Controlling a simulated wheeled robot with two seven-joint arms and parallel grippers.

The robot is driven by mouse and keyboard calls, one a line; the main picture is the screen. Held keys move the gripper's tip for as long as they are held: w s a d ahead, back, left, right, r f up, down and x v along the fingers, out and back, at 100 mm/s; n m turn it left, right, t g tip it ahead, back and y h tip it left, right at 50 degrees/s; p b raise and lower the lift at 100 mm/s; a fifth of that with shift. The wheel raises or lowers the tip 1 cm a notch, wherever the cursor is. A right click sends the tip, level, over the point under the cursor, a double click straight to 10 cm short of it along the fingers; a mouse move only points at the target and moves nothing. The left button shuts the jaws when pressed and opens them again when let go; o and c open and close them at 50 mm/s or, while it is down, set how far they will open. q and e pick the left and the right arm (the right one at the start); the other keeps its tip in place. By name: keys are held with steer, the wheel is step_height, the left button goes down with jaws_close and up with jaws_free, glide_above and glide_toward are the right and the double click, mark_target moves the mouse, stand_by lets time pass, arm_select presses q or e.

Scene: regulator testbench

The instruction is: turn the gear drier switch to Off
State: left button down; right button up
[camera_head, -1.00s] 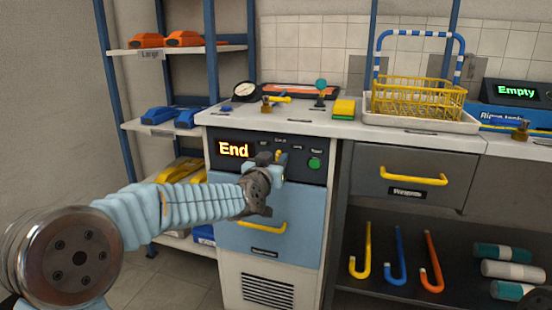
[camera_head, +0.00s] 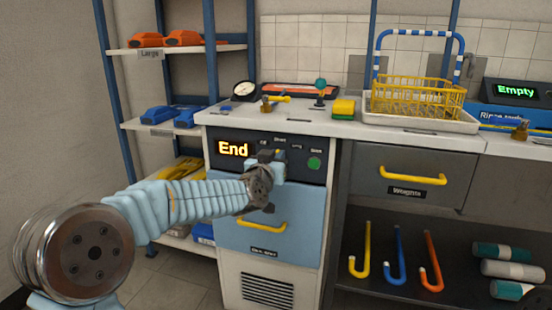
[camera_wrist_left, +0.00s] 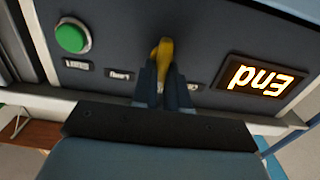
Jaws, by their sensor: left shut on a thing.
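The gear drier's dark panel (camera_head: 225,168) shows a lit "End" display (camera_head: 232,149), which appears upside down in the left wrist view (camera_wrist_left: 262,80). The yellow switch (camera_wrist_left: 162,55) is on this panel, among small labels that include Off (camera_head: 263,142) and Long (camera_head: 297,147). My left gripper (camera_wrist_left: 165,82) is shut on the switch, with a finger on each side of its handle. In the head view my left gripper (camera_head: 275,162) covers most of the switch, so its exact setting is hard to tell. My right gripper is not in view.
A green button (camera_head: 314,163) is right of the switch. A blue drawer with a yellow handle (camera_head: 262,226) lies just below. The counter above holds a gauge (camera_head: 244,90), a sponge (camera_head: 344,107) and a yellow wire basket (camera_head: 418,98).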

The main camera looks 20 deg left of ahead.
arm_select(q)
steer(key=shift+a+f+n+b, duration=0.1)
steer(key=shift+a+n+b, duration=0.1)
steer(key=shift+n+b, duration=1.15)
steer(key=shift+a+f+n+b, duration=0.15)
steer(key=shift+n+b, duration=0.65)
steer(key=shift+n, duration=1.05)
steer(key=shift+a+n+b, duration=0.2)
steer(key=shift+n+b, duration=0.9)
steer(key=shift+n, duration=0.5)
steer(key=c, duration=1.1)
jaws_free()
steer(key=shift+c, duration=0.2)
